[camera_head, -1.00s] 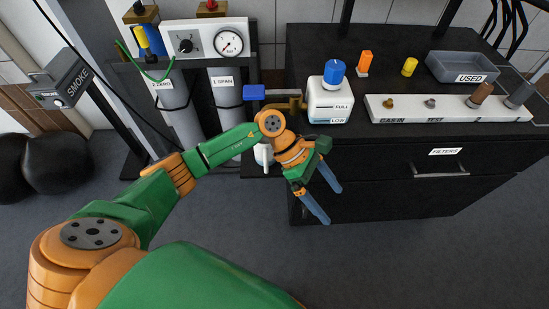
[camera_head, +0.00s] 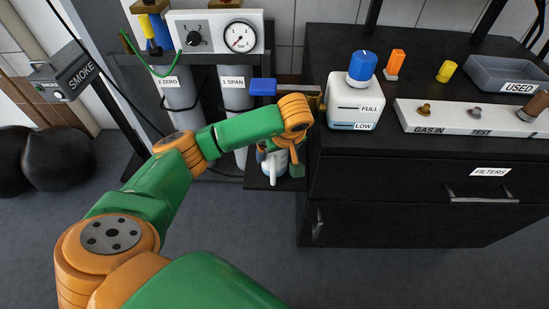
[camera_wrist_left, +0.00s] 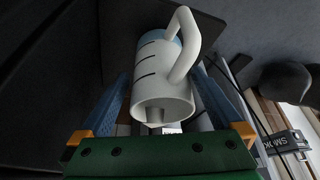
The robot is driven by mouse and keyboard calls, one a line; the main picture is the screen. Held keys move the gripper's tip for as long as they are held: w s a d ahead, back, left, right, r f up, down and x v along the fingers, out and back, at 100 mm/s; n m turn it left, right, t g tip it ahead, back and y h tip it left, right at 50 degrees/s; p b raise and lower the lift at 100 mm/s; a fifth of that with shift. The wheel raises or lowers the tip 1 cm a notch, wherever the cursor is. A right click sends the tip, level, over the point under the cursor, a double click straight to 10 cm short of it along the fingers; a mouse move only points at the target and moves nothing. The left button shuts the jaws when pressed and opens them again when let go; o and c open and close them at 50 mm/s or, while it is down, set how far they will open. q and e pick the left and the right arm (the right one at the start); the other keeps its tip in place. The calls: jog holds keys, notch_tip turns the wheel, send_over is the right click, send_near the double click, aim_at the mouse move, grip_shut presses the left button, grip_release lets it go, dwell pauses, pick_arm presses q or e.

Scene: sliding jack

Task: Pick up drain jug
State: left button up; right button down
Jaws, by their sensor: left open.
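The drain jug (camera_head: 272,168) is a white jug with a handle, on a small dark shelf (camera_head: 256,182) left of the cabinet. My left arm's wrist hides part of it in the head view. My left gripper (camera_head: 280,165) points down at the jug with its blue fingers apart. In the left wrist view the jug (camera_wrist_left: 155,82) shows its open mouth, dark level marks and a handle, which faces up and right in the picture. The left gripper's fingers (camera_wrist_left: 163,95) lie on either side of the jug. Contact cannot be told. The right gripper is out of view.
A white bottle with a blue cap (camera_head: 355,105) stands on the black cabinet (camera_head: 400,175) close right of my wrist. A blue-handled valve (camera_head: 263,86) sits above the jug. Two grey cylinders (camera_head: 235,95) stand behind left. The floor in front is clear.

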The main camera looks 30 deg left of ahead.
pick_arm(q)
jog(key=shift+r, duration=0.1)
jog(key=c, duration=1.3)
jog(key=shift+c, duration=0.2)
jog(key=shift+r, duration=0.1)
